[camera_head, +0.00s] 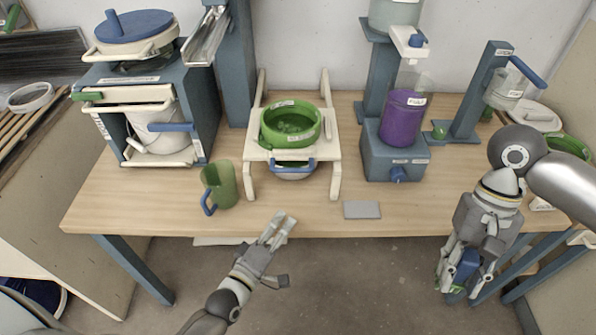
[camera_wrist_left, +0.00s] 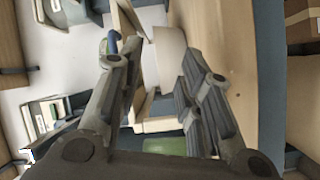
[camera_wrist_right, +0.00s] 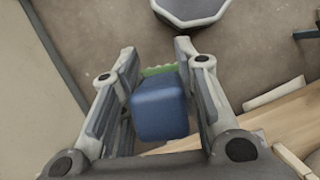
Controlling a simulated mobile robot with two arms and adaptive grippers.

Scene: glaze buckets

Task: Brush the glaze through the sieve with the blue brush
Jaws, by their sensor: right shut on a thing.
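The green sieve (camera_head: 291,126) rests on a cream wooden stand (camera_head: 252,154) in the middle of the bench, with green glaze inside it. A white bowl with a blue handle (camera_head: 293,168) sits under it. My right gripper (camera_head: 464,283) is at the right, beyond the bench's front edge. It is shut on the blue brush (camera_wrist_right: 160,108), whose blue block and green edge show between the fingers in the right wrist view. My left gripper (camera_head: 280,229) is open and empty in front of the bench's edge, below the stand.
A green jug (camera_head: 218,186) with a blue handle stands left of the stand. A grey tile (camera_head: 361,209) lies near the front edge. A purple container (camera_head: 401,119) on a blue base stands back right. A blue rack with a white bucket (camera_head: 157,130) is at left.

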